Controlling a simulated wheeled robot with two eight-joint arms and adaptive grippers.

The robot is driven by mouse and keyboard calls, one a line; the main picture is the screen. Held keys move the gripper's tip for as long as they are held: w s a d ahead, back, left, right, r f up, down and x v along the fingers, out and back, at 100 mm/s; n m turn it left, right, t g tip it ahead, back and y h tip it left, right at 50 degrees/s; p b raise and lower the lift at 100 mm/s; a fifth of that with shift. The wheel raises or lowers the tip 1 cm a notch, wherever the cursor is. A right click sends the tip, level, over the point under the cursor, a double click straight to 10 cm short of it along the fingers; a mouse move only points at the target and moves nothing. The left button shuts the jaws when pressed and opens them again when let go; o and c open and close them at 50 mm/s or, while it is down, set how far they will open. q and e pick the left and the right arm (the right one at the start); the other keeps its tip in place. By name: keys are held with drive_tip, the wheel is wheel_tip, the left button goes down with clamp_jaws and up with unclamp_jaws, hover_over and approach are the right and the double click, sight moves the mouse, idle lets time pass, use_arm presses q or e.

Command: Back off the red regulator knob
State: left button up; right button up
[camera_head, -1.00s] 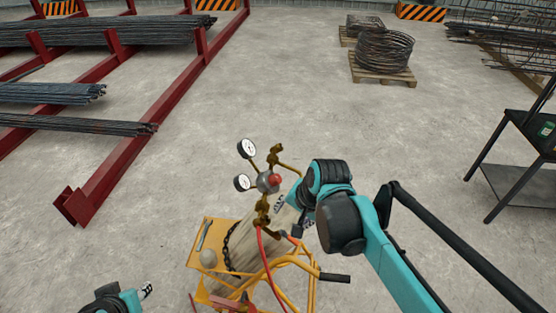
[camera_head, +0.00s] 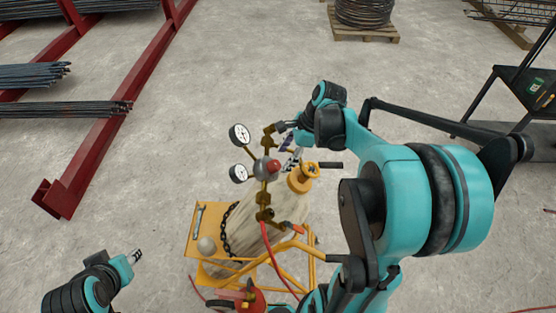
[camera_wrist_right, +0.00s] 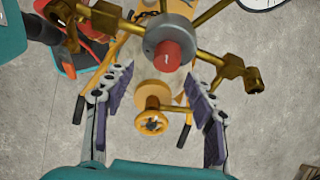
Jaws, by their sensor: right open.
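The red regulator knob (camera_head: 274,166) sits on the front of the round grey regulator body (camera_head: 262,170), between brass pipes. In the right wrist view the red knob (camera_wrist_right: 168,56) is face-on near the top centre. My right gripper (camera_head: 291,153) is just right of the knob in the head view. In the right wrist view its open fingers (camera_wrist_right: 159,74) stand left and right, with the knob just beyond the tips and nothing between the pads. My left gripper (camera_head: 136,256) is at the lower left, away from the regulator, too small to tell its state.
Two dial gauges (camera_head: 239,134) stick out left of the regulator. A brass-yellow fitting (camera_wrist_right: 152,108) lies below the knob in the wrist view. A gas cylinder (camera_head: 246,220) rests on a yellow cart (camera_head: 207,226) with a chain and red hose. A dark rack (camera_head: 520,85) stands right.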

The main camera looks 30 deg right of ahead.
sight(277, 162)
drive_tip(key=w+f, duration=0.1)
drive_tip(key=f, duration=0.1)
drive_tip(key=w+a+f, duration=0.1)
drive_tip(key=f, duration=0.1)
drive_tip(key=shift+w, duration=0.4)
drive_tip(key=shift+a+f, duration=0.15)
drive_tip(key=shift+f, duration=0.1)
drive_tip(key=shift+s+r, duration=0.1)
drive_tip(key=shift+s, duration=0.4)
drive_tip(key=shift+w, duration=0.25)
drive_tip(key=c, duration=1.1)
use_arm(q)
drive_tip(key=shift+w, duration=0.6)
use_arm(e)
drive_tip(key=shift+c, duration=0.2)
use_arm(q)
drive_tip(key=shift+f, duration=0.15)
